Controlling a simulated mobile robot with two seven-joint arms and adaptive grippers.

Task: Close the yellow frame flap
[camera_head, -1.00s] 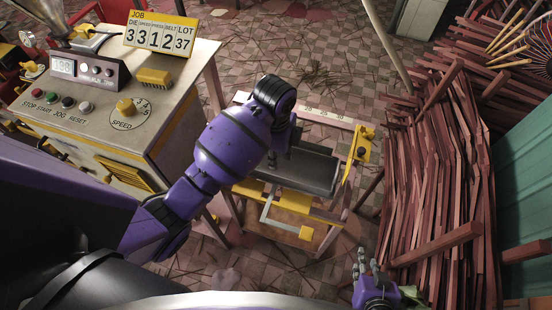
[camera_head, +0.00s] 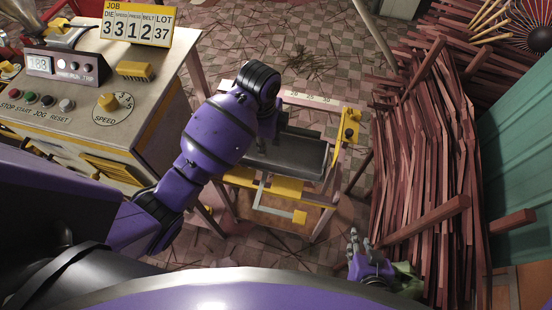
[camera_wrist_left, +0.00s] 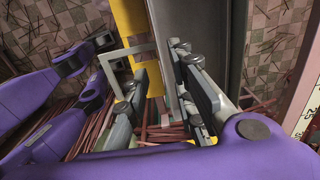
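A low stand holds a dark grey tray (camera_head: 290,156) with yellow bars along its front edge (camera_head: 240,177) and a yellow bracket with a black knob (camera_head: 346,132) at its right end. I cannot tell which yellow part is the flap. My left arm reaches over the tray's left end and hides its own gripper in the head view. In the left wrist view the left gripper (camera_wrist_left: 166,95) has its fingers apart, over a yellow bar (camera_wrist_left: 133,35) beside the grey tray. My right gripper (camera_head: 360,243) is low, right of the stand, and apart from it.
A control console (camera_head: 105,80) with a job sign (camera_head: 138,25) stands at the left. A large pile of reddish sticks (camera_head: 425,180) fills the right side, beside a green panel (camera_head: 520,150). Tiled floor with scattered sticks (camera_head: 290,40) lies behind the stand.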

